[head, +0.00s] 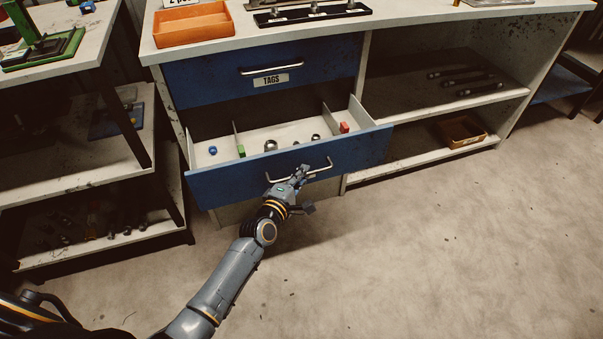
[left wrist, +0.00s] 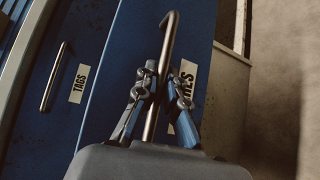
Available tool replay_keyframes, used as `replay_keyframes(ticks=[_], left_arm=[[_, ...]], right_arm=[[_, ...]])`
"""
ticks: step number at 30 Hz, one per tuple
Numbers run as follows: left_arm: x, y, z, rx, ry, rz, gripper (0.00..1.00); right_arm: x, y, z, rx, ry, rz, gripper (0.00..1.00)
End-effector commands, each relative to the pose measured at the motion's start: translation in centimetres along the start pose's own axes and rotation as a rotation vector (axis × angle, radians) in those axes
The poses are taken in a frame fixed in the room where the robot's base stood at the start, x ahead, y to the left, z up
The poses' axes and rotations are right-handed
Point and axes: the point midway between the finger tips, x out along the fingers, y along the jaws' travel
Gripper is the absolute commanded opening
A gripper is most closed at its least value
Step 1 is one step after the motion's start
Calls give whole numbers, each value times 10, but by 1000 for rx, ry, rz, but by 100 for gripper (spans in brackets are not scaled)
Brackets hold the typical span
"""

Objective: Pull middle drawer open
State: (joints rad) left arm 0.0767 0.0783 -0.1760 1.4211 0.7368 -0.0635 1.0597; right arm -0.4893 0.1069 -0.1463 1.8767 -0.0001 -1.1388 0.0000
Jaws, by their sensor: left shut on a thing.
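The blue middle drawer (head: 350,153) is pulled out from the workbench, and its inside shows in the head view. It has white dividers and holds small parts, among them a red block (head: 344,127), a green block (head: 241,151) and a blue piece (head: 213,150). My left gripper (head: 301,172) is at the drawer front, shut on its metal handle (head: 326,167). In the left wrist view the fingers (left wrist: 164,92) close around the handle bar (left wrist: 170,35), partly covering the drawer's label (left wrist: 187,80). My right gripper is not in view.
The top drawer (head: 262,75), labelled TAGS, is shut above. Open shelves (head: 440,95) stand to the right, with dark rods and a wooden tray (head: 462,132). A shelf rack (head: 75,185) stands close on the left. The floor (head: 430,250) in front is clear.

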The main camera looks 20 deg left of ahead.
Motion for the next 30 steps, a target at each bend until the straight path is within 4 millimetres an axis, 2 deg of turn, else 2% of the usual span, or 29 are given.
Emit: replay_keyframes(ticks=[3, 4, 6, 7, 8, 16, 20, 23, 30], left_arm=[[0, -1, 0, 0, 1, -2, 0], [0, -1, 0, 0, 1, -2, 12], [0, -1, 0, 0, 1, -2, 26], [0, -1, 0, 0, 1, -2, 32], [0, -1, 0, 0, 1, -2, 34], [0, 0, 0, 0, 0, -1, 34], [-8, -1, 0, -1, 1, -1, 34], [-22, -2, -1, -2, 2, -2, 34], [-73, -2, -1, 0, 1, -3, 34]], right_arm=[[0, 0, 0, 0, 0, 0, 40], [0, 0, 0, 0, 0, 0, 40], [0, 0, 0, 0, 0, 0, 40], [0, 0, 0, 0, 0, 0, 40], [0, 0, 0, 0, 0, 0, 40], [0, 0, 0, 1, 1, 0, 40], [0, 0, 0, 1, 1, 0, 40], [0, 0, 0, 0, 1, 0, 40], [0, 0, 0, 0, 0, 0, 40]])
